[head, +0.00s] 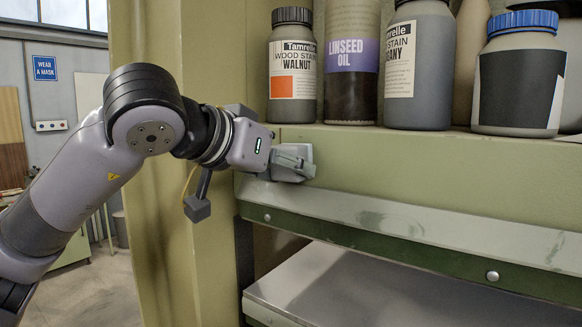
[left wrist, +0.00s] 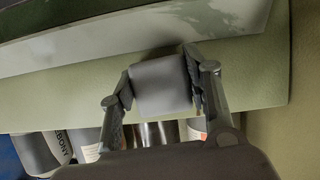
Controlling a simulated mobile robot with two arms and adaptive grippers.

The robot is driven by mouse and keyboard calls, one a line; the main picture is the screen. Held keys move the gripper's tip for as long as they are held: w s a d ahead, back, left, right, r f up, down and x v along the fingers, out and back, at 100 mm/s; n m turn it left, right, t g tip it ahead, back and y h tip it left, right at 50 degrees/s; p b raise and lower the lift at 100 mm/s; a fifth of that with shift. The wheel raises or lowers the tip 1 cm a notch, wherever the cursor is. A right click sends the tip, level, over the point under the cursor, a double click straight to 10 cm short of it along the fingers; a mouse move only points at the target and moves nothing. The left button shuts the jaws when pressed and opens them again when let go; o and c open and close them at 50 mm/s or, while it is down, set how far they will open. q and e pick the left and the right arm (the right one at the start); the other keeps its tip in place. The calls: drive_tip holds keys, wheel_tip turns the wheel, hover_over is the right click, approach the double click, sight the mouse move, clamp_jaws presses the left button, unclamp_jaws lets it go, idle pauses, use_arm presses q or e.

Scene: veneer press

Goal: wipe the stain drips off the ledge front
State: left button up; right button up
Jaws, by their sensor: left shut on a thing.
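My left gripper (head: 292,163) is shut on a plain grey block (left wrist: 162,88), gripped between its two fingers in the left wrist view. In the head view the block is at the left end of the green ledge front (head: 420,165), close against it; I cannot tell whether it touches. Along the pale lip below the ledge front, darker greenish smears (head: 385,218) show near the middle, with a fainter one (head: 555,248) at the right. A faint smear (left wrist: 243,12) also shows on the pale strip in the left wrist view. My right gripper is out of view.
Several bottles stand on the ledge, including wood stain (head: 292,75), linseed oil (head: 351,70) and a blue-capped jar (head: 520,80). A green post (head: 165,230) stands at left. Below the lip are a bolted dark green bar (head: 380,248) and a grey plate (head: 390,292).

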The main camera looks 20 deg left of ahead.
use_arm(q)
drive_tip(key=shift+s+a+f+b, duration=0.15)
drive_tip(key=shift+s+a+b, duration=0.15)
drive_tip(key=shift+s, duration=0.1)
drive_tip(key=shift+s+a+b, duration=0.15)
drive_tip(key=shift+s+a, duration=0.1)
drive_tip(key=shift+s, duration=0.5)
drive_tip(key=shift+s+a+b, duration=0.1)
drive_tip(key=shift+s+a, duration=0.1)
drive_tip(key=shift+s, duration=0.5)
drive_tip(key=shift+s+a+b, duration=0.15)
drive_tip(key=shift+s+a, duration=0.1)
drive_tip(key=shift+s, duration=0.5)
drive_tip(key=s, duration=0.1)
drive_tip(key=s+a, duration=0.1)
drive_tip(key=s, duration=0.1)
drive_tip(key=shift+w, duration=0.1)
